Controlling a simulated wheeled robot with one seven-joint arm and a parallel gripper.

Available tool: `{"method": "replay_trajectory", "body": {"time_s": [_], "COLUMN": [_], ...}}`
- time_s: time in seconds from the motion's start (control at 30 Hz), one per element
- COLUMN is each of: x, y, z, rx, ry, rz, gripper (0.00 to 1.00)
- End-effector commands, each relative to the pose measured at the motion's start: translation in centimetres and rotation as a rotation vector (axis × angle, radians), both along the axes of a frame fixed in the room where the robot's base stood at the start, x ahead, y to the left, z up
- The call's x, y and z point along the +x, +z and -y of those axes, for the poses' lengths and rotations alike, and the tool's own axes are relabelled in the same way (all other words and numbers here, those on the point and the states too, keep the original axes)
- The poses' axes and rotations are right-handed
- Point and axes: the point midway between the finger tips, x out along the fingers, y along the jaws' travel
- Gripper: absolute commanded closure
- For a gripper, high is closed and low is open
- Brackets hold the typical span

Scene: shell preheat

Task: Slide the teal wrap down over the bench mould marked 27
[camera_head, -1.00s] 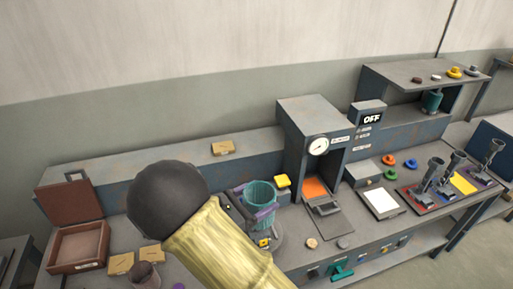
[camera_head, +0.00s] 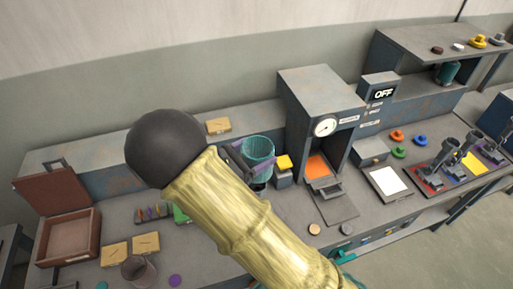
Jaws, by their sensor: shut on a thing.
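The teal wrap (camera_head: 259,148), a thin see-through open tube, stands upright in the middle of the head view. My gripper (camera_head: 241,158), with purple-edged fingers, is shut on its left side. The wrap appears raised above the bench. A dark shape shows just below the wrap; I cannot tell whether it is a mould or part of my gripper. No mark 27 is readable, and the bench in front of the wrap is hidden by my arm.
A yellow-topped block (camera_head: 284,163) stands close right of the wrap. The press with a gauge (camera_head: 308,84) stands behind it to the right. An open brown box (camera_head: 68,238) and a grey cup (camera_head: 139,270) are at left. The low back ledge carries a tan card (camera_head: 218,126).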

Motion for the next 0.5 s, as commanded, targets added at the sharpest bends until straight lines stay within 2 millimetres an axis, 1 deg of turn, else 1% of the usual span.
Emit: {"method": "replay_trajectory", "body": {"time_s": [0.27, 0.5], "x": [0.0, 0.0], "y": [-0.3, -1.7], "z": [0.0, -0.1], "rx": [0.000, 0.000], "ry": [0.001, 0.001], "rz": [0.000, 0.000], "gripper": [0.45, 0.45]}}
